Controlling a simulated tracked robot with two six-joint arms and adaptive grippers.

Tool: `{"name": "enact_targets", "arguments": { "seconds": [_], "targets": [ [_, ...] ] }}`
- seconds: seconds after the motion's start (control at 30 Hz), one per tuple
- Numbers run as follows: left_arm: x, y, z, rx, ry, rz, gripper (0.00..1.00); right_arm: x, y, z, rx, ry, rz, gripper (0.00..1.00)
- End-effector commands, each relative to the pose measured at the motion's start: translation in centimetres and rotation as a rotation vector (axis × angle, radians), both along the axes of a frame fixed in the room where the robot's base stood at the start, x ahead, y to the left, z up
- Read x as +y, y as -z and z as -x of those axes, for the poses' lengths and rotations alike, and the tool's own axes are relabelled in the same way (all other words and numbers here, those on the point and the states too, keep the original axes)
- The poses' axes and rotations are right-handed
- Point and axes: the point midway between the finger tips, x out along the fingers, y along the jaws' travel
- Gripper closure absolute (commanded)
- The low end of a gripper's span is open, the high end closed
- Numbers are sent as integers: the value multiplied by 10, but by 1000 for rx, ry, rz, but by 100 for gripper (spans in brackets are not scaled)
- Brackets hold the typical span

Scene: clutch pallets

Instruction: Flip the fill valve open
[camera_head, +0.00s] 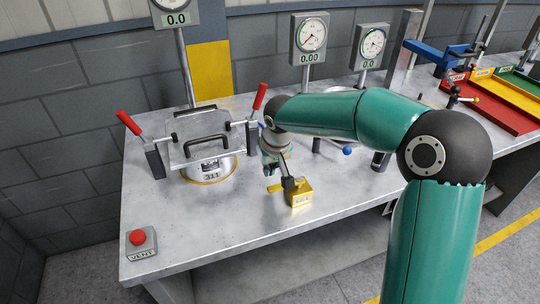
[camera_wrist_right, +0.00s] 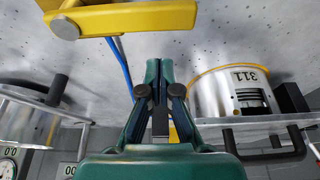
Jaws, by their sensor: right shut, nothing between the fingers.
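The fill valve is a yellow block (camera_head: 298,193) on the bench front, with a dark stem and a yellow lever (camera_head: 275,187) that sticks out to the left. In the right wrist view a yellow bar with a round pivot (camera_wrist_right: 135,20), apparently this lever, crosses the top left, beyond the fingertips. My right gripper (camera_head: 270,168) is shut and empty, just behind and left of the valve. Its closed fingers (camera_wrist_right: 152,70) show in the wrist view with a visible gap to the yellow bar. My left gripper is not in view.
A red vent button (camera_head: 138,238) is at the front left. A blue hose (camera_wrist_right: 120,62) runs behind the yellow bar. Coloured trays (camera_head: 500,110) stand far right.

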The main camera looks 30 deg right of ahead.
Motion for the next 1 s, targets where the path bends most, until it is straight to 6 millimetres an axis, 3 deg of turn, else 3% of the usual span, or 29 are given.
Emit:
{"name": "enact_targets", "arguments": {
  "seconds": [0.1, 0.3, 0.77, 1.0],
  "targets": [
    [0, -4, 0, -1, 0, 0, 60, 4, -6, 19, -3, -1, -1, 100],
    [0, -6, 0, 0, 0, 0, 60, 8, -5, 34, -3, 0, 0, 100],
    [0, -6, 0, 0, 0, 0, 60, 9, -5, 37, -3, -2, -1, 100],
    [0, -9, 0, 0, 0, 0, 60, 19, -5, 33, -3, -53, -1, 100]
  ]
}}
